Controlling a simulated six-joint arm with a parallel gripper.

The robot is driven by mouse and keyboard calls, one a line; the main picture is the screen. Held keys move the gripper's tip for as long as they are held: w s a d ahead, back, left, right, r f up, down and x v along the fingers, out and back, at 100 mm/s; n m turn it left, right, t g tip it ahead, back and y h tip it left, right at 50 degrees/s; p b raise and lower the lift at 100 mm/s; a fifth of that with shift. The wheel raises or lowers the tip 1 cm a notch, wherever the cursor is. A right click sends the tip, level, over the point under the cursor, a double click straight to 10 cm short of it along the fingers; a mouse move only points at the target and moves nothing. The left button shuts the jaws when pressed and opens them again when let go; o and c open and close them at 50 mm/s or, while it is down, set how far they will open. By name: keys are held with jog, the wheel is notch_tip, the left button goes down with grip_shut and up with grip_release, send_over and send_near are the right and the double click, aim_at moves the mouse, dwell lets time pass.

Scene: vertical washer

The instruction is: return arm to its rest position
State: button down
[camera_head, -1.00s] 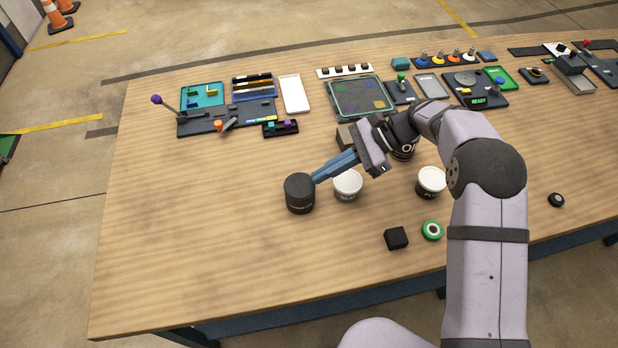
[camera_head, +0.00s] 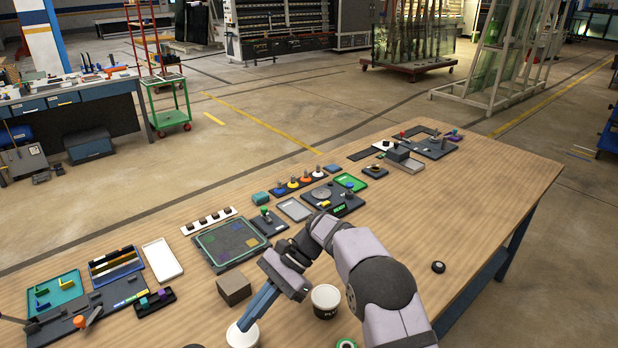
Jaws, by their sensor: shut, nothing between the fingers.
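My gripper (camera_head: 241,327) is at the bottom middle of the head view. Its blue fingers are shut together with nothing between them, pointing down and to the left. The fingertips overlap the top of a white cup (camera_head: 241,340) in the picture; I cannot tell the height between them. My arm comes in from the bottom right and bends at the dark elbow joint, over the wooden table (camera_head: 475,205).
A brown block (camera_head: 234,288) lies left of the gripper. Panels and trays, including a dark green-edged tray (camera_head: 232,241), line the far side. The table's right part is mostly clear around a small black round piece (camera_head: 438,267).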

jog(key=s+d+n+t+h, duration=0.2)
jog(key=d, duration=0.7)
jog(key=s+d+n+t+h, duration=0.1)
jog(key=s+d+t+h, duration=0.1)
jog(key=d, duration=0.6)
jog(key=s+d+f+n+t+h, duration=0.3)
jog(key=s+d+n, duration=0.3)
jog(key=s+d, duration=0.5)
jog(key=d, duration=0.4)
jog(key=shift+s+d, duration=0.25)
